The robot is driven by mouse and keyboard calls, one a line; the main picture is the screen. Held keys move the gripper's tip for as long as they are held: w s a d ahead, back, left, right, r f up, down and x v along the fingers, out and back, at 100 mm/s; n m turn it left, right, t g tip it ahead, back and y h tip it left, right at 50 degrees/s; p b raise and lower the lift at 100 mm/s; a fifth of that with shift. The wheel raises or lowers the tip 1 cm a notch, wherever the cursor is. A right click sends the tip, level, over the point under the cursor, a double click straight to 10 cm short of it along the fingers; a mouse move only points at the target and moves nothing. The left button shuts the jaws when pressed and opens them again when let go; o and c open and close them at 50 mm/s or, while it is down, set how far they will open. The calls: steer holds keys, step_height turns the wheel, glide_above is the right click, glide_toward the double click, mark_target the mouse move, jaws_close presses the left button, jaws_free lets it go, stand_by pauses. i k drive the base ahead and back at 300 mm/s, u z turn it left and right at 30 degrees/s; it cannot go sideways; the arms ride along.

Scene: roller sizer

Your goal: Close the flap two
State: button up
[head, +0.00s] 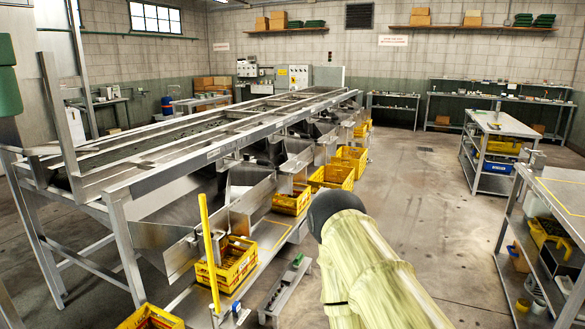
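The roller sizer (190,150) is a long steel machine running from the near left to the back. A row of steel outlet chutes with flap-like plates lines its right side: a near one (165,243), one behind it (249,190), and more farther back. I cannot read a number that marks flap two, nor tell surely which plates are open. A yellow upright bar (208,250) stands in front of the near chute. My arm, in a pale sleeve with a dark rounded end, reaches up from the lower right. My gripper is not visible.
Yellow crates stand below the chutes, including a near one (230,265) and one farther back (292,200). A workbench (560,190) is at the right edge, with a steel cart (500,125) behind it. The concrete floor between machine and cart is clear.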

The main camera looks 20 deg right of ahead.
mark_target(292, 166)
steer(key=z, duration=0.4)
steer(key=i, duration=0.75)
steer(key=z, duration=0.85)
steer(key=i, duration=1.65)
steer(key=z, duration=0.25)
steer(key=i, duration=1.6)
steer(key=u, duration=1)
steer(key=i, duration=1.15)
steer(key=u, duration=1)
